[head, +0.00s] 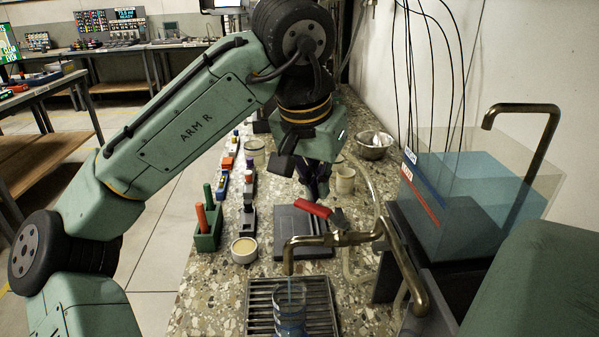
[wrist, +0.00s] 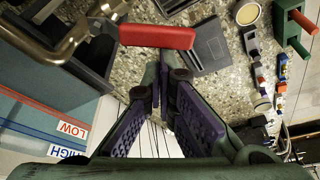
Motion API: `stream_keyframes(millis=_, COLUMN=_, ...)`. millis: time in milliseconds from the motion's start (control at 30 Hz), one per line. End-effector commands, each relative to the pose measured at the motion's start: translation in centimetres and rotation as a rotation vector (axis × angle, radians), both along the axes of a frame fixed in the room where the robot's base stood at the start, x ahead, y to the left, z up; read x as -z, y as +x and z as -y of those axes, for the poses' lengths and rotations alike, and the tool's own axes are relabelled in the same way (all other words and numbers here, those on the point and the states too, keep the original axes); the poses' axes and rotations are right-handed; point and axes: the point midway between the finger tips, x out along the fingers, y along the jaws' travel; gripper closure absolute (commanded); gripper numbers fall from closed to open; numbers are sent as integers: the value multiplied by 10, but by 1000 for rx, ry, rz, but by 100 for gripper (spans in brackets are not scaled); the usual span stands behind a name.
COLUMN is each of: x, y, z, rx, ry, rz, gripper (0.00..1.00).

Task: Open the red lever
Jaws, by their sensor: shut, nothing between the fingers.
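The red lever (head: 313,208) sits on top of a brass tap (head: 335,238) over the stone counter. In the head view it points to the upper left from the tap body. In the wrist view the red lever (wrist: 158,37) lies across the top centre, just beyond my fingertips. My gripper (head: 318,192) is shut and empty, pointing down close behind the lever. In the wrist view the fingers of my gripper (wrist: 163,82) meet at their tips, just short of the lever. I cannot tell whether they touch it.
A clear glass (head: 290,318) stands on a drain grate (head: 260,295) below the spout, with a thin bluish line above it. A water tank (head: 470,215) stands right. A green holder (head: 207,238), a round dish (head: 244,250) and small items line the counter's left.

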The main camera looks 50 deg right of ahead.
Motion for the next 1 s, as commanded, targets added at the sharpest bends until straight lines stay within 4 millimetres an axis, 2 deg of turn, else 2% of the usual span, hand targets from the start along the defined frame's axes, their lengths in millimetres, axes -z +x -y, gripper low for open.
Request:
stream_keyframes(millis=300, x=-1, y=-1, z=-17, rx=-280, ry=2, rz=3, gripper=100)
stream_keyframes(millis=567, x=-1, y=-2, z=-28, rx=-462, ry=2, rz=2, gripper=100)
stream_keyframes(millis=1000, x=0, y=-4, z=-35, rx=-462, ry=2, rz=0, gripper=100)
